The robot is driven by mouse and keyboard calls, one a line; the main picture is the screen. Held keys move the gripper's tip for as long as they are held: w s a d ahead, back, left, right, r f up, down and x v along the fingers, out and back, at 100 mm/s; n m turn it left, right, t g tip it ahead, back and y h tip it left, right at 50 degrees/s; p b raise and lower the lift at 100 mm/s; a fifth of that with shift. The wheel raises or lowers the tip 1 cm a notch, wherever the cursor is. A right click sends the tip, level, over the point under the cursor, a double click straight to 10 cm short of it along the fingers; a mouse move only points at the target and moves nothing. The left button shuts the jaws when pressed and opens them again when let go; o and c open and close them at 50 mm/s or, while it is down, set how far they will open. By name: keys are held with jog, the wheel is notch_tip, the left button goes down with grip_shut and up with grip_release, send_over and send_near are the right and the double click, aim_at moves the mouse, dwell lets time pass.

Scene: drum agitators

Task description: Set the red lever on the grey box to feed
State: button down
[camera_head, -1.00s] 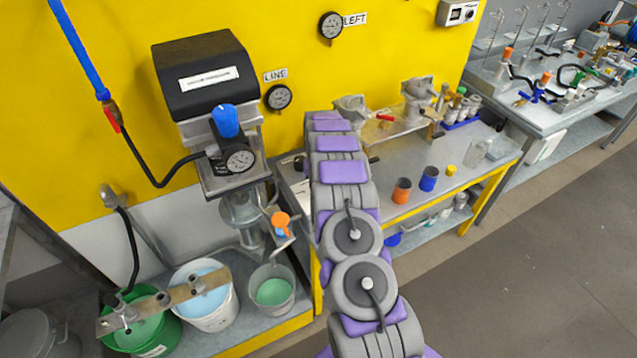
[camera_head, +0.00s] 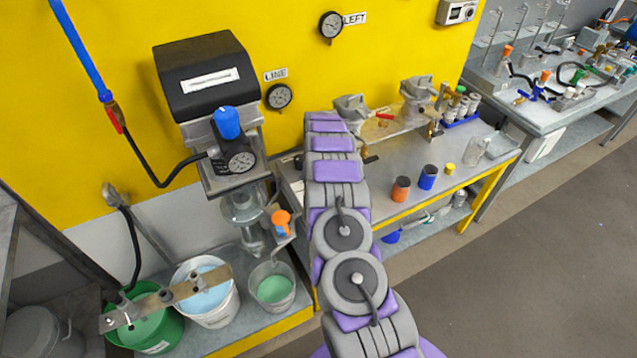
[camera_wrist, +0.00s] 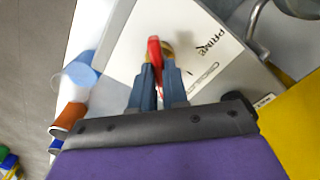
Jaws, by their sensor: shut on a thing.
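The red lever (camera_wrist: 154,50) shows in the wrist view, with a brass-coloured piece at its side. It stands over a white panel (camera_wrist: 122,62) on the grey box (camera_wrist: 232,82). The panel bears the word PRIME to the right of the lever; no FEED marking is readable. My gripper (camera_wrist: 161,76) is shut on the red lever, its blue-grey fingers on either side of it. In the head view my arm hides the gripper and the lever.
Orange (camera_head: 401,189) and blue (camera_head: 428,178) cups stand on the grey bench right of my arm. Another red handle (camera_head: 384,117) is on the fittings behind. Buckets (camera_head: 272,287) stand low at left. The yellow wall (camera_head: 300,40) is close behind.

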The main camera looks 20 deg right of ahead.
jog(key=shift+w+r, duration=0.2)
jog(key=c, duration=1.1)
grip_release()
jog(key=shift+s+f, duration=0.1)
jog(key=shift+f, duration=0.05)
jog(key=shift+c, duration=0.2)
notch_tip(320, 180, up, 17)
jog(key=shift+d, duration=0.1)
